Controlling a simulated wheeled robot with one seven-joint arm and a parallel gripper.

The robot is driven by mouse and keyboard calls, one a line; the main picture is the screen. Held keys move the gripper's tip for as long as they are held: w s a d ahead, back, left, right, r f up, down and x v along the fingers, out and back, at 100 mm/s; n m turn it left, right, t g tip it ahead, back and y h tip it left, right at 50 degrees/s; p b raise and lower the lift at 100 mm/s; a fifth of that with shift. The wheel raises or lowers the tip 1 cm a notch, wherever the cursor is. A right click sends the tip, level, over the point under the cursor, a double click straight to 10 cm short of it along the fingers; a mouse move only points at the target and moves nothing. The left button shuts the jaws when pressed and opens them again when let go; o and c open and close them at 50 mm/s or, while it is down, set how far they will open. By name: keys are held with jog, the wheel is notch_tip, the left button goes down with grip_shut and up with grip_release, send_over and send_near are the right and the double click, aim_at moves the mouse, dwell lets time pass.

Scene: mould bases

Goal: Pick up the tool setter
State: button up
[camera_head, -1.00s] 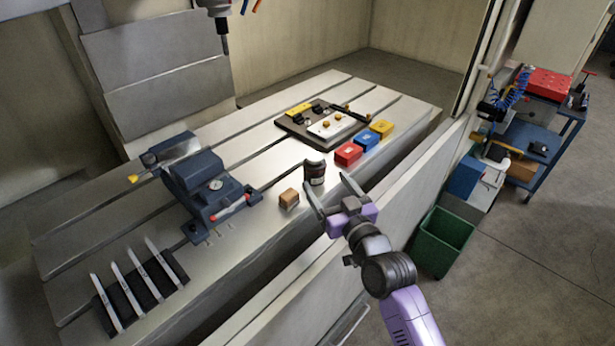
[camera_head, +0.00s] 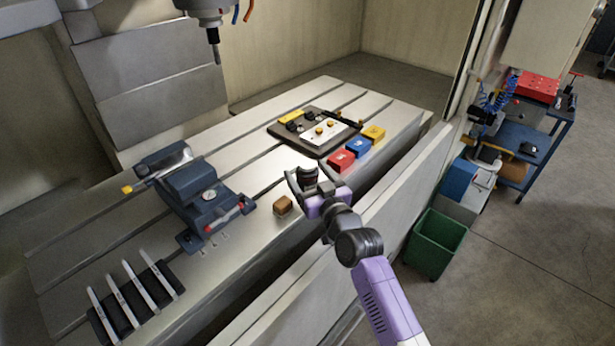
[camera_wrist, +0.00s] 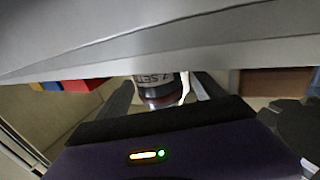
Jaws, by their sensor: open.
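The tool setter (camera_head: 308,174) is a short dark cylinder with a pale label, upright near the front edge of the machine table (camera_head: 262,160). My gripper (camera_head: 309,181) is open, with its fingers on either side of the tool setter. In the wrist view the tool setter (camera_wrist: 158,88) shows with part of its "SET" lettering, between the two dark fingers. A wide grey band hides its upper part there. I cannot tell whether the fingers touch it.
A wooden block (camera_head: 283,206) stands just left of my gripper. Red (camera_head: 341,161), blue (camera_head: 358,147) and yellow (camera_head: 373,134) boxes stand to the right behind it. A vise (camera_head: 197,193) and a rack of bars (camera_head: 132,300) are further left. A green bin (camera_head: 435,243) is on the floor.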

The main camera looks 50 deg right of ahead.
grip_shut()
jog(key=shift+r, duration=0.15)
jog(key=shift+r, duration=0.1)
